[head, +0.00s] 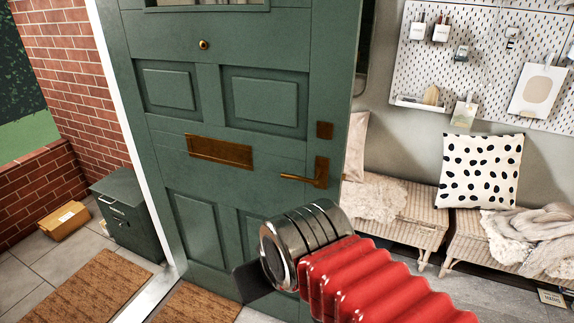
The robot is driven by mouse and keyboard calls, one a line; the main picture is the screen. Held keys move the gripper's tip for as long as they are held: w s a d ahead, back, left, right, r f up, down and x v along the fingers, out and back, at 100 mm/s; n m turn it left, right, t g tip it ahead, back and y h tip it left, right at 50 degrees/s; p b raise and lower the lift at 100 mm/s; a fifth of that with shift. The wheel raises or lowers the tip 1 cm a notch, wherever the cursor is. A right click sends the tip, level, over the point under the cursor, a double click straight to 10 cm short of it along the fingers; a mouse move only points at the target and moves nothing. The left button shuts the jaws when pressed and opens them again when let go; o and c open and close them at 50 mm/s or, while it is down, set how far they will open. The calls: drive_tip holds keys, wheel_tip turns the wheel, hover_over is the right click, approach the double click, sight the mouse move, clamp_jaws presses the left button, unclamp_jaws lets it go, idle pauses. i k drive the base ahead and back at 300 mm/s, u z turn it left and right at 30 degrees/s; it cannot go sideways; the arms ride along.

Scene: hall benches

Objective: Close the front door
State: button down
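The green panelled front door (210,125) stands open in the head view, its left side by the white door frame (113,85) and its free edge on the right. It has a brass lever handle (307,176) near that edge, a brass letter plate (219,151) and a small round peephole. My arm, with red bellows and a metal collar, reaches in from the lower right in front of the door's lower part. A dark part of my gripper (250,284) shows beyond the collar, below and left of the handle. Its fingers are mostly hidden; I cannot tell whether it touches the door.
Left of the frame is a paved porch with a brown mat (92,290), a dark green box (127,214), a parcel (62,220) and brick walls. A second mat (198,304) lies below the door. Wicker benches (425,215) with cushions and a pegboard stand right.

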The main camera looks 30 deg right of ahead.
sight(220, 102)
drive_tip(key=i, duration=0.95)
drive_tip(key=z, duration=0.05)
